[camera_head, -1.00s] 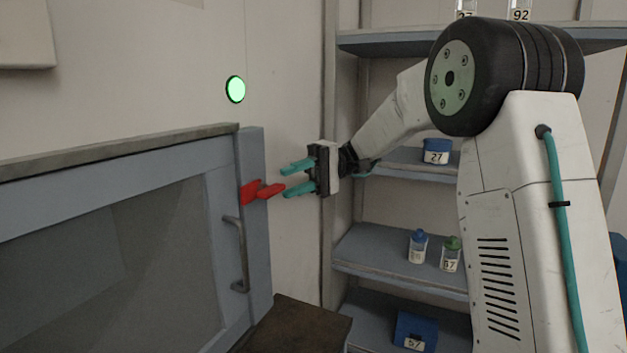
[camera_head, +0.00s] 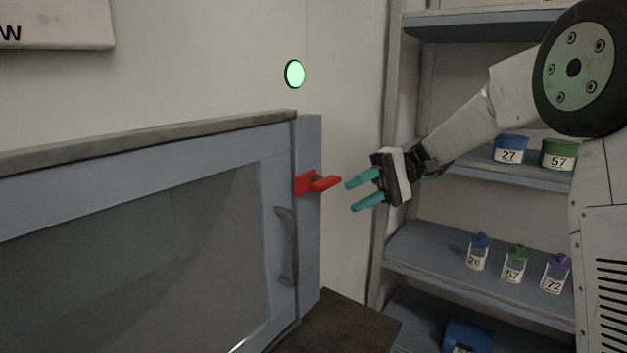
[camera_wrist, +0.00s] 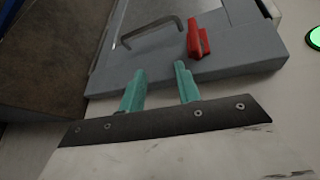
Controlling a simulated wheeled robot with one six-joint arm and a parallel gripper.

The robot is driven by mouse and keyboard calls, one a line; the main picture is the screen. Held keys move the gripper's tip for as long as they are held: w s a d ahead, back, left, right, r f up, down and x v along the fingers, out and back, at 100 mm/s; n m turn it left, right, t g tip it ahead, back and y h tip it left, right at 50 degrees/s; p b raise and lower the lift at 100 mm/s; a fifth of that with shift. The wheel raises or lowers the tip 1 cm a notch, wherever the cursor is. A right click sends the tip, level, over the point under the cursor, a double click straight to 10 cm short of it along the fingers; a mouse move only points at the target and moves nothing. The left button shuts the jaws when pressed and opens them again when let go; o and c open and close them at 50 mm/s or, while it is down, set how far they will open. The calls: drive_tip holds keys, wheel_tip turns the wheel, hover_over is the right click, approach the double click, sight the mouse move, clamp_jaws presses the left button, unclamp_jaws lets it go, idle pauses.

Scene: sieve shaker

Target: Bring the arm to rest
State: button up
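My gripper (camera_head: 358,190) has two teal fingers, spread apart with nothing between them. In the head view it hangs in the air just right of the red latch (camera_head: 318,184), with a small gap between them. The latch sits on the right edge of the grey-blue cabinet's front, above the metal handle (camera_head: 287,246). In the wrist view the open fingers (camera_wrist: 158,88) point toward the cabinet door (camera_wrist: 235,42), with the red latch (camera_wrist: 197,38) beyond and to the right of them and the handle (camera_wrist: 152,32) beyond.
A round green light (camera_head: 294,74) glows on the wall above the cabinet. Shelves (camera_head: 420,255) at the right hold several numbered jars, such as the blue tub 27 (camera_head: 509,143). A dark brown surface (camera_head: 345,322) lies low in front of the cabinet's right side.

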drive_tip(key=s+d+f+m+t+h, duration=0.1)
drive_tip(key=s+d+h, duration=0.3)
drive_tip(key=s, duration=0.6)
drive_tip(key=s+d+f+m+t+h, duration=0.1)
drive_tip(key=s+d+f+t+h, duration=0.3)
drive_tip(key=s, duration=0.6)
drive_tip(key=s+d+f+m+t+h, duration=0.1)
drive_tip(key=s+d+f+t+h, duration=0.1)
drive_tip(key=s, duration=0.9)
drive_tip(key=shift+d+f+t+h, duration=0.4)
drive_tip(key=shift+d+f+h, duration=0.3)
drive_tip(key=shift+d+h, duration=0.9)
drive_tip(key=shift+s+a+h, duration=0.1)
drive_tip(key=shift+a+h, duration=0.2)
